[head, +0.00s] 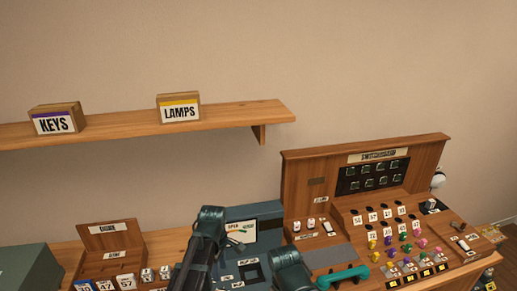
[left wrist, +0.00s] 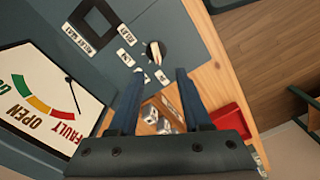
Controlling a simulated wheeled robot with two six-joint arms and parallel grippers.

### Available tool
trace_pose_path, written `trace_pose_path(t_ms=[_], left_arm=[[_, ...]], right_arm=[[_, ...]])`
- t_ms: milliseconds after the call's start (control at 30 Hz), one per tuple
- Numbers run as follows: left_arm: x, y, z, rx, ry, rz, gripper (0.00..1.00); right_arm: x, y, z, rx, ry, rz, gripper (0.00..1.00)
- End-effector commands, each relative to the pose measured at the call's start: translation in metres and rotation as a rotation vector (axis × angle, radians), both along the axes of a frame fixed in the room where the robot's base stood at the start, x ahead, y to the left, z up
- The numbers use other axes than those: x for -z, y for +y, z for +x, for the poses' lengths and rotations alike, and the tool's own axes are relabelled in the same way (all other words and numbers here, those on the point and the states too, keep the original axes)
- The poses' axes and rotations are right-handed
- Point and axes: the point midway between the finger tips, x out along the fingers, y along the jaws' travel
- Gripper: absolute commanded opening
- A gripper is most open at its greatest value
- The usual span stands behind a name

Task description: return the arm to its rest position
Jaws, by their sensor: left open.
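My left gripper shows in the left wrist view (left wrist: 159,76) with its two dark blue fingers apart and nothing held between them. In the head view, dark arm links rise at the bottom middle, and I cannot make out the fingertips there. The gripper is over a blue-grey tester box (head: 264,210), whose meter (left wrist: 45,95) has red, yellow and green bands and whose selector knob (left wrist: 154,52) lies beyond the fingertips. Beyond and between the fingers is a wooden tray (left wrist: 158,112) with small pale pieces. I do not see my right gripper.
A wooden switchboard (head: 295,185) with coloured plugs stands on the right. A teal handset (head: 342,276) lies in front. A wooden box (head: 115,238) with numbered pieces stands left. A shelf (head: 228,112) holds KEYS (head: 55,121) and LAMPS (head: 179,109) boxes. A red tray (left wrist: 235,124) shows in the wrist view.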

Motion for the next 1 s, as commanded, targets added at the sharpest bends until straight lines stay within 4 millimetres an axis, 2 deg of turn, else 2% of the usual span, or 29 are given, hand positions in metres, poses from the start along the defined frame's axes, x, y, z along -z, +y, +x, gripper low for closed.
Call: trace_pose_path(t_ms=[33,200,400,500,700,1000], left_arm=[[0.005,-0.012,-0.014,0.112,0.004,0.006,0.49],[0.017,-0.048,-0.059,0.629,0.030,0.028,0.49],[0.026,-0.078,-0.105,1.195,0.070,0.046,0.49],[0.030,-0.087,-0.121,1.401,0.087,0.050,0.49],[0.032,-0.094,-0.136,1.620,0.109,0.053,0.49],[0.032,-0.095,-0.137,1.649,0.111,0.052,0.49]], right_arm=[[0.005,0.000,0.000,0.000,0.000,0.000,0.00],[0.017,0.000,0.000,0.001,0.000,0.000,0.00],[0.027,0.000,0.000,0.001,0.000,0.000,0.00],[0.031,0.000,0.000,0.001,0.000,0.000,0.00],[0.033,0.000,0.000,0.001,0.000,0.000,0.00],[0.033,0.000,0.000,0.001,0.000,0.000,0.00]])
